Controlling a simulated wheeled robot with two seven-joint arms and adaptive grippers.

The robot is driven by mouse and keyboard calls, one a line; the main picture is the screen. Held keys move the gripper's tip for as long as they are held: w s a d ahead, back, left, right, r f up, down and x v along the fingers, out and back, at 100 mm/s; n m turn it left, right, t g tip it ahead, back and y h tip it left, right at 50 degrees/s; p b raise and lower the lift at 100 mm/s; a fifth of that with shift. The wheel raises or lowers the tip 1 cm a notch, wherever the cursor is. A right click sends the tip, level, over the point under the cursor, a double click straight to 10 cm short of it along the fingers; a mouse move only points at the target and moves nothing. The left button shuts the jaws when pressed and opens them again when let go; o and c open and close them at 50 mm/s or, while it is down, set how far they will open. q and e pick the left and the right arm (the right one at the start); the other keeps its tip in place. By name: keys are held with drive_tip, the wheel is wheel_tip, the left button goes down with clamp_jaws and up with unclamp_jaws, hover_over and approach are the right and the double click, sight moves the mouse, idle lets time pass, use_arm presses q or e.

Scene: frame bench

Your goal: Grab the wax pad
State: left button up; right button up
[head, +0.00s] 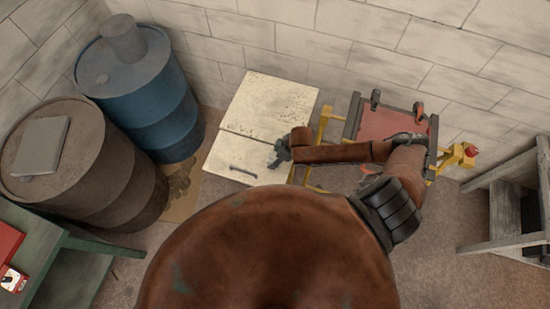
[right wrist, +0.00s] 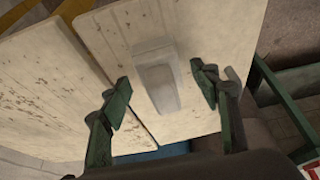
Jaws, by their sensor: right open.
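I cannot tell for certain which thing is the wax pad. A flat grey slab (head: 38,147) lies on top of the brown drum. My right gripper (head: 277,153) is open and empty above the pale, worn cabinet (head: 268,105), well to the right of the slab. In the right wrist view its two green fingers (right wrist: 160,93) stand apart. A pale grey, oblong handle-like block (right wrist: 157,82) shows between them on a cabinet panel, and I see no grip on it. My left gripper is not in view.
The brown drum (head: 75,185) and a blue drum (head: 150,95) stand at the left. A green table (head: 88,270) with red items is at the lower left. A yellow frame (head: 326,118) with a red panel (head: 378,122) stands right of the cabinet. Grey shelving (head: 505,205) is far right.

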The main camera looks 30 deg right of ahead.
drive_tip(key=shift+c, duration=0.2)
drive_tip(key=c, duration=1.2)
drive_tip(key=shift+r, duration=0.1)
drive_tip(key=shift+c, duration=0.2)
